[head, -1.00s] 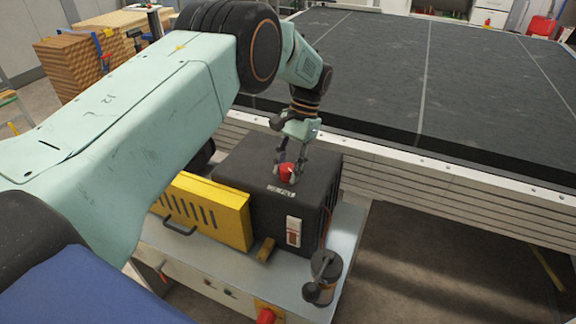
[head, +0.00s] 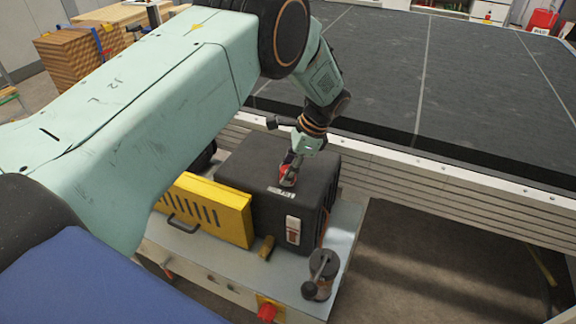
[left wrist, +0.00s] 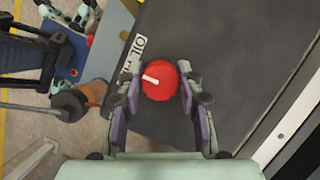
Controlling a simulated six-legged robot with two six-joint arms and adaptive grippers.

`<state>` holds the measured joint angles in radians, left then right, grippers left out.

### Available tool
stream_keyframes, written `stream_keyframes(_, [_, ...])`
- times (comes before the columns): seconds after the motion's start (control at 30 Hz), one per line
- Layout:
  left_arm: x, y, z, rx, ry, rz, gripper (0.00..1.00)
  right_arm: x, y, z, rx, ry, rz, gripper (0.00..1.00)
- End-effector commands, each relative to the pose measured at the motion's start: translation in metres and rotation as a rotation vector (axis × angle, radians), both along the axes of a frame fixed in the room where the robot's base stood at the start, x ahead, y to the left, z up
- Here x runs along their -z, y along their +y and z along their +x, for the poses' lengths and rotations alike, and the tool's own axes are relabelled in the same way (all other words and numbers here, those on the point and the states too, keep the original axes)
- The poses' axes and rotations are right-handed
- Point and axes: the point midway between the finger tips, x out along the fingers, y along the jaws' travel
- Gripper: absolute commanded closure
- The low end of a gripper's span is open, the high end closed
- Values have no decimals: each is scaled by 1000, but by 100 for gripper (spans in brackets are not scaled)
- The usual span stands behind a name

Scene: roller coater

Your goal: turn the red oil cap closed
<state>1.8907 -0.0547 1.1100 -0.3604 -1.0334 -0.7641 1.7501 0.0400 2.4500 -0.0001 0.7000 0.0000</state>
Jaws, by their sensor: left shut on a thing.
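The red oil cap (head: 288,178) sits on top of the black machine housing (head: 250,170), behind a small white label. In the left wrist view the cap (left wrist: 160,84) is round and red with a white mark on its top that points left and slightly up. My left gripper (head: 289,177) comes down on the cap from above. In the left wrist view its two fingers (left wrist: 158,90) are shut on the cap from either side. The label beside the cap (left wrist: 134,57) reads "OIL" and is partly hidden by a finger. My right gripper is not in view.
A yellow vented box (head: 208,210) stands left of the housing. A dark lever or crank (head: 320,272) stands at the front right of the bench top. A red knob (head: 267,312) is on the bench front. A large dark table (head: 440,90) lies behind.

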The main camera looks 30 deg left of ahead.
Motion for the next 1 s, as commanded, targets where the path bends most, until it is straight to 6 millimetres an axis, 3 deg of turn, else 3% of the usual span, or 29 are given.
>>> stream_keyframes(0.77, [0,0,0,100,0,1,95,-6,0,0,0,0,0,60])
stream_keyframes(0.8, [0,0,0,100,0,1,61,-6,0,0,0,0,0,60])
stream_keyframes(1.0, [0,0,0,98,0,1,44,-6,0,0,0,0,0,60])
